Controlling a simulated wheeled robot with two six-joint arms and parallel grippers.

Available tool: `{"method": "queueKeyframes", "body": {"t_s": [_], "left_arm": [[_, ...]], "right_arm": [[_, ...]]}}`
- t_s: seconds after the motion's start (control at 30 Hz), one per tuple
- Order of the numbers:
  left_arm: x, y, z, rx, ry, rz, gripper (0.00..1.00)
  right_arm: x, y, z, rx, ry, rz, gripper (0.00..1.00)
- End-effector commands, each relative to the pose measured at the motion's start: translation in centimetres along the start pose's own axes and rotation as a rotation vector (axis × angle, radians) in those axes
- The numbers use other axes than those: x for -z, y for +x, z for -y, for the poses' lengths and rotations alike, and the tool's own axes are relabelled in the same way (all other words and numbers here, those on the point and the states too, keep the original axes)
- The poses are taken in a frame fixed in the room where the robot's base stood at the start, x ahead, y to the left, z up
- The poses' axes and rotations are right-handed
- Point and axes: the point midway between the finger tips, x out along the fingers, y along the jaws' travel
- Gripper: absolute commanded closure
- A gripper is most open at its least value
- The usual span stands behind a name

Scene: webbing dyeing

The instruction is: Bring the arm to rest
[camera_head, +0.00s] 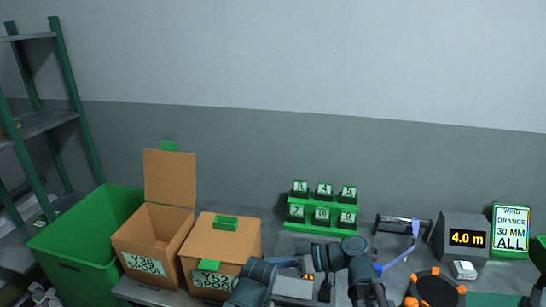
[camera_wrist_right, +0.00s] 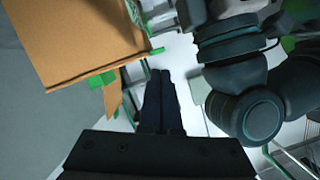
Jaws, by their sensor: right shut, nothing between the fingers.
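My right arm reaches in from the bottom edge in the head view and bends left across the front of the bench. I cannot make out its fingers there. In the right wrist view my right gripper (camera_wrist_right: 160,76) has its two dark fingers together, with nothing between them. A brown cardboard box (camera_wrist_right: 75,35) is on the left of that view, apart from the fingers. My own dark arm links fill the right side. My left gripper is not seen; a small grey jointed part shows at the bottom left of the head view.
An open carton (camera_head: 150,245), a closed carton (camera_head: 225,232) and a green bin (camera_head: 105,210) stand left. A green rack of numbered blocks (camera_head: 322,205), a roller with blue webbing (camera_head: 400,225), a 4.0 m display (camera_head: 465,238), a sign (camera_head: 511,230) and an orange-black round holder (camera_head: 436,288) stand right.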

Motion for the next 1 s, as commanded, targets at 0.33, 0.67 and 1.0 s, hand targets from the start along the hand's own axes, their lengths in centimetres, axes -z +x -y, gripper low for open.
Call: {"method": "queueKeyframes", "body": {"t_s": [0.33,0.67,1.0], "left_arm": [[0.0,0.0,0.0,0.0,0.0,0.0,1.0],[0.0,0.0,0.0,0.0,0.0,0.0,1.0],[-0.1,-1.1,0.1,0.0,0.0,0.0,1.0]], "right_arm": [[-10.8,-2.7,-4.2,-0.356,0.429,0.443,1.0],[-17.7,-10.6,-7.4,-0.891,0.756,0.687,1.0],[-18.0,-10.2,-4.9,-1.073,0.745,0.841,1.0]]}}
